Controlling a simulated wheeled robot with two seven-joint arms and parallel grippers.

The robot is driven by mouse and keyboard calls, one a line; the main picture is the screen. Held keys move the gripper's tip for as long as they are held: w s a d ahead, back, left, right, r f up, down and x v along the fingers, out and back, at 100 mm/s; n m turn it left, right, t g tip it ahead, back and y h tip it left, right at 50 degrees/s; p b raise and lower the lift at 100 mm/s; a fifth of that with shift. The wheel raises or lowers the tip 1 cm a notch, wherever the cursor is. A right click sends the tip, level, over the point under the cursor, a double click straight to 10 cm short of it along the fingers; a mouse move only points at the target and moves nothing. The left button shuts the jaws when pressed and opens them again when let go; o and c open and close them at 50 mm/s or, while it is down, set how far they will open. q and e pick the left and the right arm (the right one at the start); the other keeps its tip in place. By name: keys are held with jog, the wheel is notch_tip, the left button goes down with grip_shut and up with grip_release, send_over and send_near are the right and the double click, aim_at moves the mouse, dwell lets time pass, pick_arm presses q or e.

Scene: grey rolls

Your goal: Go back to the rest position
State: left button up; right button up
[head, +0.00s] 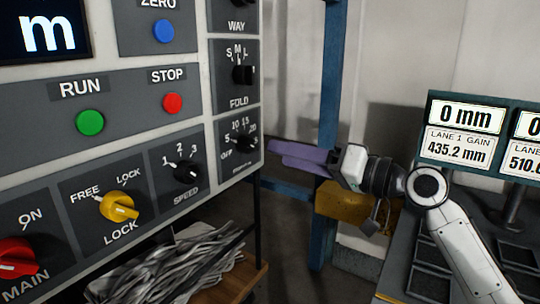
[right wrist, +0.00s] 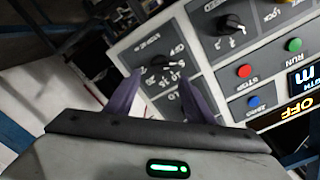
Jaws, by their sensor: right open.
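My right gripper (head: 272,154) is in the head view just right of the control panel (head: 196,97), its purple fingers pointing left towards it. In the right wrist view, the two purple fingers (right wrist: 160,85) are spread apart with nothing between them. A black dial (right wrist: 160,62) shows beyond the fingertips there, apart from them. The panel's lower right dial (head: 241,144), marked OFF to 20, is near the fingertips in the head view. My left gripper is not in view.
The panel bears a green RUN button (head: 90,123), a red STOP button (head: 173,103) and a yellow lock knob (head: 119,207). A blue post (head: 330,90) stands behind my right gripper. A display (head: 462,135) reads 0 mm at right. Grey strips (head: 180,265) lie below the panel.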

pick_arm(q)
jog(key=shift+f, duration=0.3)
pick_arm(e)
jog(key=shift+v, duration=1.15)
jog(key=s+d+f+m+h, duration=0.1)
jog(key=s+f+h, duration=0.15)
jog(key=f, duration=0.95)
jog(key=s+d+f+m+h, duration=0.1)
jog(key=s+f+h, duration=0.15)
jog(key=f, duration=0.95)
jog(key=s+d+f+m+h, duration=0.1)
jog(key=s+f+h, duration=0.15)
jog(key=f, duration=0.95)
jog(key=s+d+f+n+g+h, duration=0.1)
jog(key=s+d+f+h, duration=0.1)
jog(key=s+f, duration=0.6)
jog(key=s+d+f+n+g+h, duration=0.1)
jog(key=s+d+f+h, duration=0.1)
jog(key=s+f, duration=0.7)
jog(key=s+d, duration=0.1)
jog(key=s, duration=0.6)
jog(key=shift+s+h, duration=0.35)
jog(key=shift+s, duration=0.05)
jog(key=shift+f, duration=0.1)
